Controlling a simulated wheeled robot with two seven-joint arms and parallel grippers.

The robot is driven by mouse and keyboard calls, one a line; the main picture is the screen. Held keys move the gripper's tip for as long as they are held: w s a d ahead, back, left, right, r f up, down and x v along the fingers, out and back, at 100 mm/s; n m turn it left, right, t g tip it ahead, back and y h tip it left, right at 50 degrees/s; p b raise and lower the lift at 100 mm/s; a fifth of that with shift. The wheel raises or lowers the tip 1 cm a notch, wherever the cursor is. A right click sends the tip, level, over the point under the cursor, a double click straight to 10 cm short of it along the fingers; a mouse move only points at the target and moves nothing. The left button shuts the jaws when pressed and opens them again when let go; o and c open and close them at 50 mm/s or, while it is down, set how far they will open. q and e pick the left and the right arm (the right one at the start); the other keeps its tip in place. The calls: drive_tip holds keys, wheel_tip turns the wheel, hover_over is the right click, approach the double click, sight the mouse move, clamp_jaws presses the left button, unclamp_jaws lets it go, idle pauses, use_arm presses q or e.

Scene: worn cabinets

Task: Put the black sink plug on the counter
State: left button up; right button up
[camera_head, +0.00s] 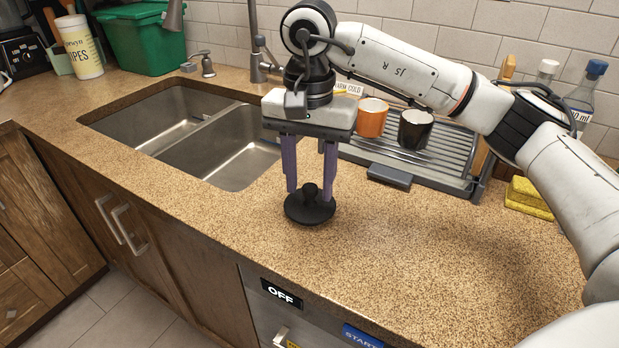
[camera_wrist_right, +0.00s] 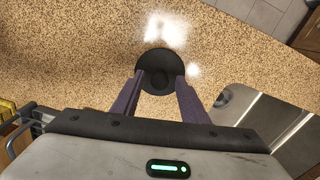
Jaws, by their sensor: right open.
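The black sink plug (camera_head: 310,208) is a round black disc with a knob on top. It lies on the speckled brown counter (camera_head: 400,230), to the right of the sink. My right gripper (camera_head: 311,193) is above it, pointing down, with its two purple fingers on either side of the knob. In the right wrist view the plug (camera_wrist_right: 158,62) lies under the fingertips (camera_wrist_right: 158,82), and the fingers are apart with a gap to the knob. My left gripper is not in view.
The double steel sink (camera_head: 235,150) is left of the plug. A dish rack (camera_head: 450,172) with an orange mug (camera_head: 371,118) and a black mug (camera_head: 415,130) stands behind. Yellow sponges (camera_head: 530,195) lie at the right. The counter's front right is clear.

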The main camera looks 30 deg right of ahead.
sight(310, 188)
wheel_tip(310, 188, up, 12)
drive_tip(key=p, duration=0.1)
drive_tip(key=shift+r+p, duration=0.15)
drive_tip(key=shift+p, duration=0.15)
drive_tip(key=shift+s, duration=0.1)
idle(0.4)
